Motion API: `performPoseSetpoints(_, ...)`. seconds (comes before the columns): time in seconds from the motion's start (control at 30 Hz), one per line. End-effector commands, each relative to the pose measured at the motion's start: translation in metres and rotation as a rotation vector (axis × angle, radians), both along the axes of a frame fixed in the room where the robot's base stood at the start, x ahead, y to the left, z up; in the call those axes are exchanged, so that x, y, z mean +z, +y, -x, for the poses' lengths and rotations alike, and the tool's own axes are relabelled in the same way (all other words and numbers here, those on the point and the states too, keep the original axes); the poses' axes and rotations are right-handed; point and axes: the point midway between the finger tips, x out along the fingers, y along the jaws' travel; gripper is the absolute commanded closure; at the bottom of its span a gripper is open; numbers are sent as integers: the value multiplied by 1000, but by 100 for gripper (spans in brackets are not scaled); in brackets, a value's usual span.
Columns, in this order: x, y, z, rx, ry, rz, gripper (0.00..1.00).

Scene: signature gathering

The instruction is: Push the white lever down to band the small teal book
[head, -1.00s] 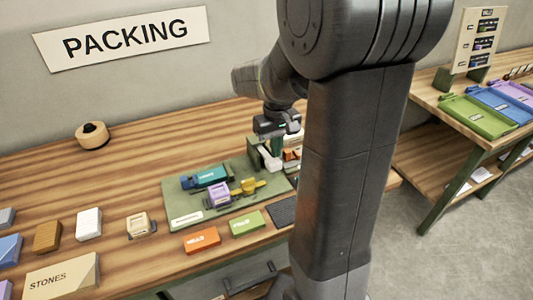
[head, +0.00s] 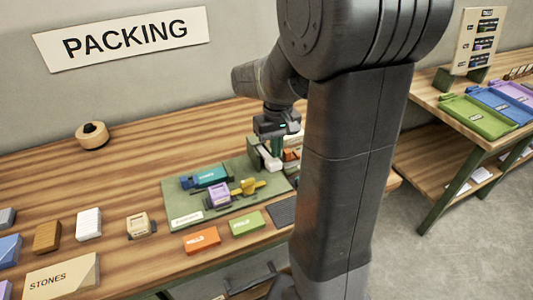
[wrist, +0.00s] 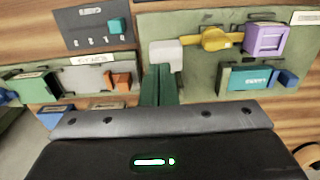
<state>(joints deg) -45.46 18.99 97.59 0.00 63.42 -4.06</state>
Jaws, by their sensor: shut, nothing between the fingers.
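The white lever (head: 268,159) stands by the green mat, under my gripper (head: 275,151). In the wrist view the lever's white block (wrist: 166,54) lies just beyond the fingertips (wrist: 158,70). My gripper is shut and empty, pointing down, its green fingers together. They look very close to the lever, but I cannot tell whether they touch it. A teal book (head: 210,177) lies on the green mat, left of the lever; it also shows in the wrist view (wrist: 250,78) beside a small blue block. Whether a band is around it is unclear.
The green mat (head: 182,216) also holds a purple block (head: 218,195) and a yellow piece (head: 248,187). Orange (head: 202,240) and green (head: 247,224) blocks lie at its front. An orange piece (wrist: 121,80) sits near the fingers. The table's back left is mostly clear.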

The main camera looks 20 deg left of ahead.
Motion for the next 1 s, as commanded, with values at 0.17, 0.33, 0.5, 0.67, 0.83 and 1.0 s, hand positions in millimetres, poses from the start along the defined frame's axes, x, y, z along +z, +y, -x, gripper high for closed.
performPoseSetpoints(0.17,0,0,0,0,0,0,100)
performPoseSetpoints(0.33,0,0,0,0,0,0,100)
performPoseSetpoints(0.5,-1,0,0,0,0,0,100)
performPoseSetpoints(0.67,-4,0,0,0,0,0,100)
performPoseSetpoints(0.83,-8,0,0,0,0,0,100)
performPoseSetpoints(1.0,-11,0,0,0,0,0,100)
